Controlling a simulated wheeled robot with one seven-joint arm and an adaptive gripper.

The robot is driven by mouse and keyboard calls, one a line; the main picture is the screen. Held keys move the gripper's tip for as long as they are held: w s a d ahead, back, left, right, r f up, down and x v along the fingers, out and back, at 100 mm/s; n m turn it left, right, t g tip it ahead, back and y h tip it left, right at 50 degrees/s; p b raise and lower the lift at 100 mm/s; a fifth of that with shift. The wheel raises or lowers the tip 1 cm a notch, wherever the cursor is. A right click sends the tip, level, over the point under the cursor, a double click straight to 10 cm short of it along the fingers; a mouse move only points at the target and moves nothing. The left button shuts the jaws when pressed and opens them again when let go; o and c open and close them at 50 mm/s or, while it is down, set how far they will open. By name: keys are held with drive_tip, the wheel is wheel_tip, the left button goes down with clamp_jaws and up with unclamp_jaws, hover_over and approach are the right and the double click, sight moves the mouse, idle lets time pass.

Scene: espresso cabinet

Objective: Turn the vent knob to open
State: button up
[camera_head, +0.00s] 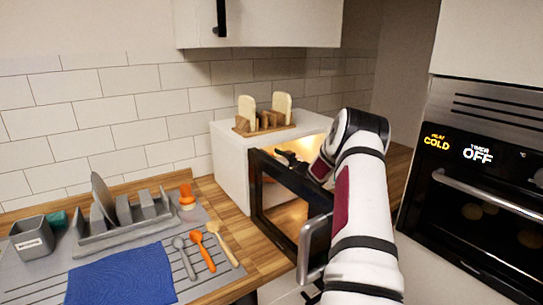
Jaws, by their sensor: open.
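A white box-shaped cabinet (229,160) stands on the counter in the corner, its black-framed door (258,190) swung open and its inside lit warm yellow. My arm reaches from the lower right over the door to the cabinet's opening. My gripper (288,158) is a small dark shape at the upper part of the opening, open, with nothing seen in it. I cannot make out the vent knob; the arm and gripper cover part of the opening. Whether the gripper touches anything inside is too small to tell.
A wooden rack with bread slices (264,124) stands on the cabinet. A grey dish rack (125,226), blue cloth (122,277) and several utensils (203,251) lie at left. A wall oven (475,205) with a long handle is close on the right. A wall cupboard (275,22) hangs above.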

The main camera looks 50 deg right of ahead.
clamp_jaws()
drive_tip(key=shift+w+a+h, duration=0.1)
drive_tip(key=shift+h, duration=0.2)
drive_tip(key=shift+r+m+h, duration=0.1)
drive_tip(key=shift+m+h, duration=0.2)
drive_tip(key=shift+m, duration=0.1)
drive_tip(key=shift+m+g+h+b, duration=0.35)
drive_tip(key=shift+m+g+h, duration=0.4)
drive_tip(key=shift+h, duration=0.65)
drive_tip(key=shift+m, duration=0.25)
unclamp_jaws()
